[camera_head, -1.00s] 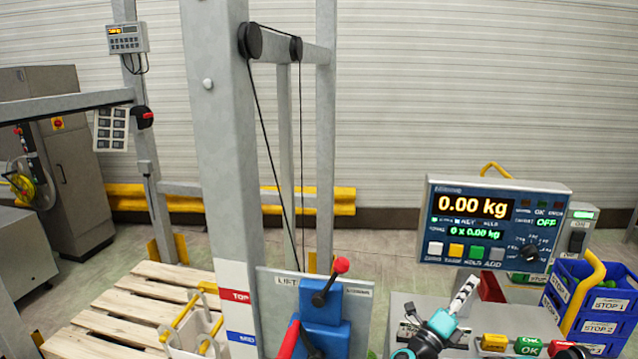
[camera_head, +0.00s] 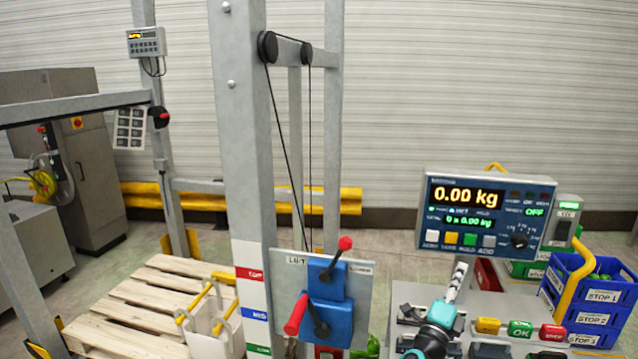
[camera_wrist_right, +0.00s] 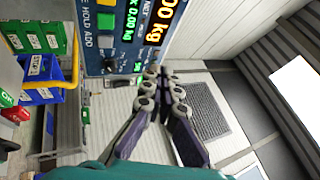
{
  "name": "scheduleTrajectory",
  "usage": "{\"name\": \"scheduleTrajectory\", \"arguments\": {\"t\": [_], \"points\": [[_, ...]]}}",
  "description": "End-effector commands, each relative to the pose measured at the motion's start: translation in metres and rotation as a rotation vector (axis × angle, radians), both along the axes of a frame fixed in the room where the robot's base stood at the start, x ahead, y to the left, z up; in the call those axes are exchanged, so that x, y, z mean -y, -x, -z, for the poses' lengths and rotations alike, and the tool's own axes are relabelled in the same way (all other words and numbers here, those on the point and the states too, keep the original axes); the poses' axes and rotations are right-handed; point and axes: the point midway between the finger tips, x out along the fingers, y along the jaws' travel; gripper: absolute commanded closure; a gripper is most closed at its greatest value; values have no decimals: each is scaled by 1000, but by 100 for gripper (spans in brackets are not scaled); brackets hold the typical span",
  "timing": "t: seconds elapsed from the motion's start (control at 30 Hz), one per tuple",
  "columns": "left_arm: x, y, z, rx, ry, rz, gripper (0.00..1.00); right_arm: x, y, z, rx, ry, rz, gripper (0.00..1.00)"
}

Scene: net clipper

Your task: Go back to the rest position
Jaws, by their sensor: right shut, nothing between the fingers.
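My right gripper (camera_head: 460,276) stands in front of the scale panel (camera_head: 484,214), at the lower right of the head view, its fingers pointing up just below the panel's lower edge. In the right wrist view its fingers (camera_wrist_right: 162,78) meet at the tips, shut on nothing, with the panel (camera_wrist_right: 120,40) close by at the upper left. Whether the fingers touch the panel cannot be told. My left gripper is not in view.
A blue lift box with red-knobbed levers (camera_head: 329,300) stands on the grey post (camera_head: 245,150). A wooden pallet (camera_head: 135,310) is at lower left. Blue crates (camera_head: 590,315) stand at right, behind a yellow rail. Coloured buttons (camera_head: 520,329) sit on the bench.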

Motion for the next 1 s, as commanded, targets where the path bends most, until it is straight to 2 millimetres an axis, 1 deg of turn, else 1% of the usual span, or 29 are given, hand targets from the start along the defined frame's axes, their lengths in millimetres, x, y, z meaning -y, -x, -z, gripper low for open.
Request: {"name": "scheduleTrajectory", "arguments": {"t": [0.03,0.17,0.27,0.3,0.37,0.4,0.47,0.5,0.57,0.6,0.67,0.7,0.77,0.8,0.9,1.0], "points": [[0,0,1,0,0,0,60,-9,-1,-5,-32,28,-28,100],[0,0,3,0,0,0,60,-36,-5,-17,-138,127,-109,100],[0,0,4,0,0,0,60,-62,-4,-22,-242,225,-183,100],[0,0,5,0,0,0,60,-74,-2,-22,-292,272,-218,100],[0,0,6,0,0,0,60,-95,4,-20,-381,357,-276,100],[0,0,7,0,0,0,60,-110,11,-15,-451,421,-321,100],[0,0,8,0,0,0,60,-131,26,-3,-567,529,-389,100],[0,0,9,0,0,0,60,-144,39,8,-646,602,-434,100],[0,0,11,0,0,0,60,-161,62,27,-767,709,-500,100],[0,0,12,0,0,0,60,-169,79,43,-849,780,-541,100],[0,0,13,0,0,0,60,-177,110,68,-973,885,-603,100],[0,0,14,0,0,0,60,-181,132,85,-1056,950,-643,100],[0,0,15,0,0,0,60,-182,166,112,-1177,1041,-698,100],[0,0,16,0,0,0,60,-180,188,128,-1253,1095,-731,100],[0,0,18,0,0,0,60,-173,236,160,-1412,1198,-801,100],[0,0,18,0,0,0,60,-165,269,180,-1519,1260,-847,100]]}}
